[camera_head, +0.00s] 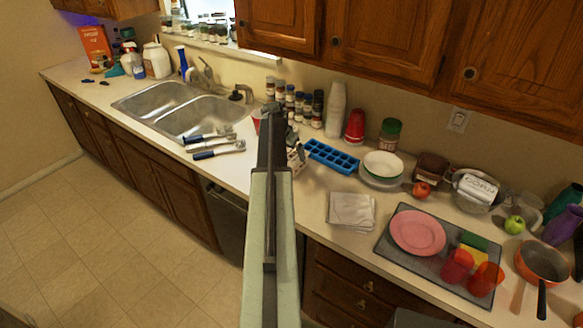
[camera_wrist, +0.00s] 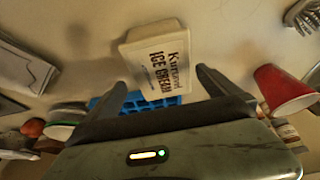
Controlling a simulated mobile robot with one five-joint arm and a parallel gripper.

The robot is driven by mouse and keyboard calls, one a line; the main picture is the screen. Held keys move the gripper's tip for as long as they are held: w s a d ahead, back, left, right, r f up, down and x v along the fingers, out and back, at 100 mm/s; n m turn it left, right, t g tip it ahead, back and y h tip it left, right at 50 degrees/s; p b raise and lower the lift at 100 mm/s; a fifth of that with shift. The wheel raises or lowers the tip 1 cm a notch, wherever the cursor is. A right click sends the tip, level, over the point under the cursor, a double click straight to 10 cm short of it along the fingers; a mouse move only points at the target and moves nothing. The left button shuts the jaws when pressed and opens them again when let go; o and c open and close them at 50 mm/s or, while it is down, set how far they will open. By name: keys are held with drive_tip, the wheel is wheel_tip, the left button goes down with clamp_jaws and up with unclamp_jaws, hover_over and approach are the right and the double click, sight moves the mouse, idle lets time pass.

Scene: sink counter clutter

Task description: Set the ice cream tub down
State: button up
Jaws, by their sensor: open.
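The white ice cream tub (camera_wrist: 155,55), with dark lettering, is on the pale counter in the wrist view. My gripper (camera_wrist: 160,80) is open, with one finger on each side of the tub's near end. I see a gap between the tub and each finger. In the head view my arm hides most of the tub, and only a small white lettered part (camera_head: 297,157) shows beside the gripper (camera_head: 291,138). The exact contact under the tub is hard to see.
A blue ice tray (camera_head: 332,157) lies right of the tub, and a red cup (camera_head: 256,121) stands behind my arm. Spice jars (camera_head: 299,105) line the wall. Brushes (camera_head: 215,143) lie by the sink (camera_head: 187,108) at left. White napkins (camera_head: 351,210) lie nearer the front.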

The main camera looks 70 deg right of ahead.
sight(291, 156)
drive_tip(key=b+x, duration=0.4)
drive_tip(key=x, duration=0.1)
drive_tip(key=shift+w+d+f+b, duration=0.15)
drive_tip(key=shift+w+b, duration=0.05)
drive_tip(key=shift+b, duration=0.2)
drive_tip(key=shift+f, duration=0.1)
idle(0.3)
drive_tip(key=c, duration=1.8)
